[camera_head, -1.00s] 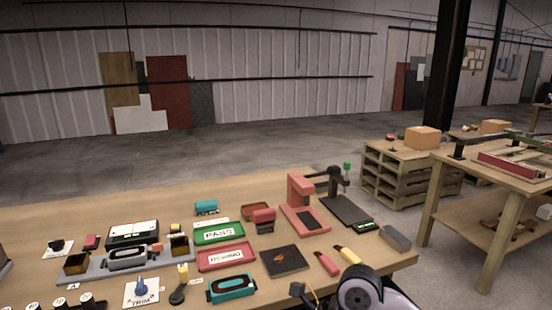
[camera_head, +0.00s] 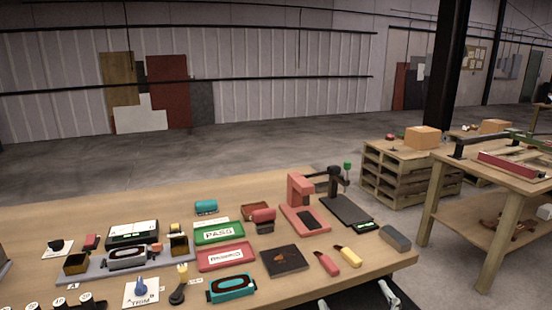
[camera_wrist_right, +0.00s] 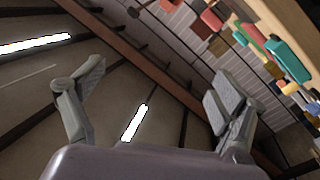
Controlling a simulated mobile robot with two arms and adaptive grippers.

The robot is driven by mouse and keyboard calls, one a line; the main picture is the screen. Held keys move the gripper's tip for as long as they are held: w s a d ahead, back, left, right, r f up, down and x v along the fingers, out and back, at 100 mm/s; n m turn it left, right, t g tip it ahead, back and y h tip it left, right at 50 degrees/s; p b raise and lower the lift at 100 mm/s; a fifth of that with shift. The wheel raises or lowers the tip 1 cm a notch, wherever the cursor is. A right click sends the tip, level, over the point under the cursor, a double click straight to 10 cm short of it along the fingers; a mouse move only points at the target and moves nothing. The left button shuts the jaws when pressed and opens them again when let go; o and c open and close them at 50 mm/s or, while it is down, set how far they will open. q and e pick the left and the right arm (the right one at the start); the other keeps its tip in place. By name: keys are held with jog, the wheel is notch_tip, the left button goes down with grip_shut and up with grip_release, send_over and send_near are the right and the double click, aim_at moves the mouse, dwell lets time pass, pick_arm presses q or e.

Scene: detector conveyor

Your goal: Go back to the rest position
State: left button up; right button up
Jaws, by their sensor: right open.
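My right gripper (camera_head: 356,299) shows at the bottom edge of the head view, just off the front right edge of the table. Its two fingers stand wide apart in the right wrist view (camera_wrist_right: 158,92), with nothing between them. My left gripper is not in the head view. The wooden work table (camera_head: 110,200) carries a green PASS tray (camera_head: 219,233), a red tray (camera_head: 226,257), a teal detector-like part (camera_head: 232,288) and a red press-like stand (camera_head: 301,203).
A black square pad (camera_head: 286,260), red and yellow handled tools (camera_head: 327,264) and a grey block (camera_head: 397,238) lie near the table's right end. Pallets (camera_head: 405,172) and a second table (camera_head: 490,165) stand to the right, with floor between.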

jog(key=s+d+f+m+g+h, duration=0.1)
jog(key=s+d+f+m+g, duration=0.15)
jog(key=s+f+g, duration=0.4)
jog(key=s+d+f+m+g+h, duration=0.1)
jog(key=s+d+f+g+h, duration=0.15)
jog(key=f, duration=0.65)
jog(key=s+f+g+y, duration=0.1)
jog(key=s+f+g, duration=0.25)
jog(key=s, duration=0.45)
jog(key=s+f+g+y, duration=0.1)
jog(key=s+f+g, duration=0.2)
jog(key=s+f, duration=0.35)
notch_tip(320, 180, down, 24)
jog(key=s+r, duration=0.1)
jog(key=s, duration=0.1)
jog(key=s+d+f+g, duration=0.2)
jog(key=s+d+f, duration=0.1)
jog(key=s+f, duration=1.4)
jog(key=shift+d+f, duration=0.2)
jog(key=shift+f, duration=0.1)
jog(key=shift+s, duration=0.1)
